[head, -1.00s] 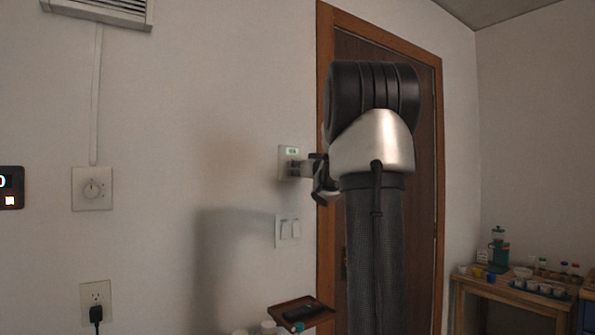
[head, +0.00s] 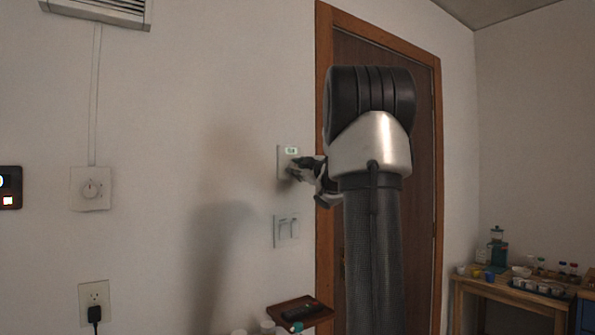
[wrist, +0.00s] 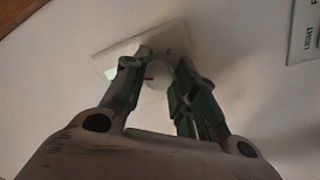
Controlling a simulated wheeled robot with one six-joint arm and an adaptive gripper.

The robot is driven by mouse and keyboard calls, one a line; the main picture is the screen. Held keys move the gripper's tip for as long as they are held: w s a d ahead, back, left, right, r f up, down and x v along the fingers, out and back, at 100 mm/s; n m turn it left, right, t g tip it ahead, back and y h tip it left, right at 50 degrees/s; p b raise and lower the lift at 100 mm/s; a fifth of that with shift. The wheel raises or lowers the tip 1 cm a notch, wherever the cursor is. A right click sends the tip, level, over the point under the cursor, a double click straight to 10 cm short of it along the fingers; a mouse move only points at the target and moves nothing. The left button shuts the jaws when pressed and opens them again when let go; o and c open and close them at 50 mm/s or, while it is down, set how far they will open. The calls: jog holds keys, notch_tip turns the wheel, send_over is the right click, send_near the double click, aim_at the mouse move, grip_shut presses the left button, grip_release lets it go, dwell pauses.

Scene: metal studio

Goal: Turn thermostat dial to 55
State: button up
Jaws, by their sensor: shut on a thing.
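The thermostat (head: 283,160) is a pale square plate on the wall, left of the door frame. Its small lit display (head: 291,150) is too small to read. My gripper (head: 296,170) is at the plate, below the display. In the wrist view the thermostat plate (wrist: 117,57) looks tilted, with a greenish display (wrist: 110,73) at its left corner. My gripper's two fingers (wrist: 162,64) are shut on the round white dial (wrist: 157,73), one on each side. A small reddish mark shows on the dial; the fingers hide part of its rim.
A white light switch (head: 286,230) is just below the thermostat. A small brown shelf (head: 302,309) juts out below. The wooden door frame (head: 324,70) stands close on the right. A "LIGHT" label plate (wrist: 305,35) shows in the wrist view.

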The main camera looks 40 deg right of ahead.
jog(key=n, duration=0.5)
jog(key=shift+y, duration=0.3)
jog(key=shift+n, duration=0.3)
jog(key=o, duration=1)
jog(key=shift+o, duration=0.2)
jog(key=s, duration=1.2)
jog(key=shift+a+f, duration=0.25)
jog(key=shift+f, duration=0.1)
